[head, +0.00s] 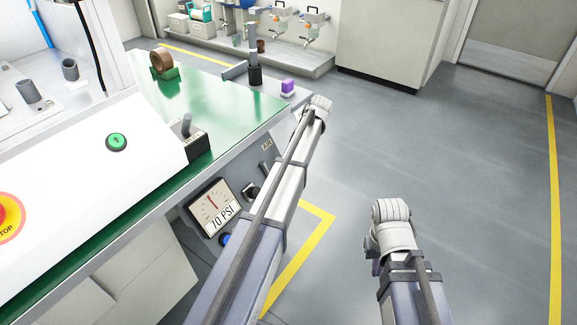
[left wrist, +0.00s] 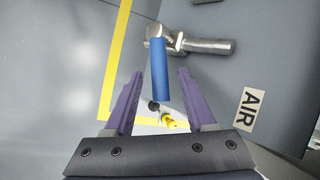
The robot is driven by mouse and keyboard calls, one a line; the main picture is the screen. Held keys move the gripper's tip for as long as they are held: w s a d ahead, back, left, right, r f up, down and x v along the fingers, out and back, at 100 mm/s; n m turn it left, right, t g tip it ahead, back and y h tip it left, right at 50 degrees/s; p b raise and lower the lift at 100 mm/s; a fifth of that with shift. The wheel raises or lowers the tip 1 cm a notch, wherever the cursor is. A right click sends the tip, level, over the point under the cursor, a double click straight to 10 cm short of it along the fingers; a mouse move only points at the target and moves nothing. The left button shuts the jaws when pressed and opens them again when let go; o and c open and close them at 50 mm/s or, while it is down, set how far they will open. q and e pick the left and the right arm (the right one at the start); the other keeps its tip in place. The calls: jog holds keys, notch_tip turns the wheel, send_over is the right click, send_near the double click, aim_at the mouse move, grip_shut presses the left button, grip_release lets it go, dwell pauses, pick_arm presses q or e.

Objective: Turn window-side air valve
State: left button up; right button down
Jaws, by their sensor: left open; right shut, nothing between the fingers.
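An air valve with a blue lever handle (left wrist: 161,70) and a silver metal body (left wrist: 160,38) shows in the left wrist view, beside a panel with an AIR label (left wrist: 251,108). My left gripper (left wrist: 160,75) is open. The blue handle appears in the gap between its purple fingers, with no clear contact; depth is hard to judge. In the head view the AIR label (head: 266,146) is on the bench front, and my left arm hides much of that area and its own gripper. My right gripper (head: 373,268) is small and mostly hidden beside its wrist, over the floor.
A 70 PSI gauge (head: 213,207) and a blue button (head: 225,240) are on the bench front beside my left arm. The floor to the right is clear.

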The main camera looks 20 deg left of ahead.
pick_arm(q)
jog(key=p+v, duration=0.4)
jog(key=v, duration=0.2)
jog(key=shift+p, duration=0.3)
pick_arm(e)
notch_tip(320, 180, up, 5)
jog(key=shift+r, duration=0.2)
pick_arm(q)
jog(key=shift+c, duration=0.3)
